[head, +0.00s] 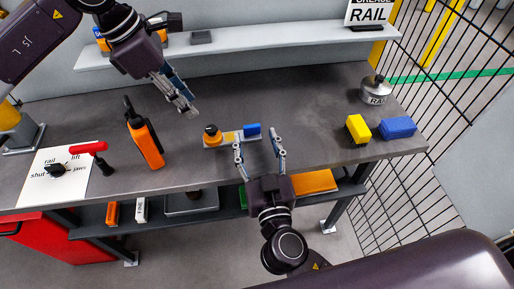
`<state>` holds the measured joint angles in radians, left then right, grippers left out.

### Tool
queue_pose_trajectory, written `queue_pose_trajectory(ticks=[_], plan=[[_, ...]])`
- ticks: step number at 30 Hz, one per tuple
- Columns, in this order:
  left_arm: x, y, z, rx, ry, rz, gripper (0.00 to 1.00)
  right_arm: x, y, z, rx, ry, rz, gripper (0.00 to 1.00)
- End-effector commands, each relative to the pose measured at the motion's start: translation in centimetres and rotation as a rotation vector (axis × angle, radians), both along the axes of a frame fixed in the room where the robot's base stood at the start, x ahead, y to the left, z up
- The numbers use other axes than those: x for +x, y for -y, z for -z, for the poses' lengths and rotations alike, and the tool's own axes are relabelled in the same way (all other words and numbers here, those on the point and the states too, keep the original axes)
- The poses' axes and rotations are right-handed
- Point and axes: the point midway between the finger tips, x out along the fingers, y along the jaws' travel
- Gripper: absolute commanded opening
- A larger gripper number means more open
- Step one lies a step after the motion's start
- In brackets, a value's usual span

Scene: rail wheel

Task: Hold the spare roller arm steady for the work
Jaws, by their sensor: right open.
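The spare roller arm (229,138) appears to be the small flat bar lying on the grey bench, with an orange and dark roller (212,135) at its left end and a blue block (252,129) at its right end. My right gripper (258,137) is open, its fingertips spread either side of the blue end. I cannot tell whether they touch it. My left gripper (188,106) hangs above the bench, up and left of the bar and apart from it. Its fingers overlap in this view, so its opening is unclear.
Yellow (358,129) and blue (397,128) blocks and a grey RAIL pot (376,90) sit right, near the mesh fence (440,90). Bench centre-right is clear.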

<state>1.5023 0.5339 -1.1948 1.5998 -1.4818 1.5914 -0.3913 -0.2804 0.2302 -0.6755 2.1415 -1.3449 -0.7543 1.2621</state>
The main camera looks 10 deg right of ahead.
Motion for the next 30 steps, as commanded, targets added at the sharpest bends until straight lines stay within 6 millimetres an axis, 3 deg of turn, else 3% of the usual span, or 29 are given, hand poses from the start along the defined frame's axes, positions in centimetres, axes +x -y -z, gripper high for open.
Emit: queue_pose_trajectory(ticks=[9,22,30], plan=[[0.0,0.0,0.0,0.0,0.0,0.0,0.29,4.3,0.0,-0.1,0.0,0.002,-0.001,0.52],[0.0,0.0,0.0,0.0,0.0,0.0,0.29,5.3,0.1,0.0,0.0,-0.001,-0.002,0.52],[0.0,0.0,0.0,0.0,0.0,0.0,0.29,5.3,0.1,0.0,0.0,-0.001,-0.002,0.25]])
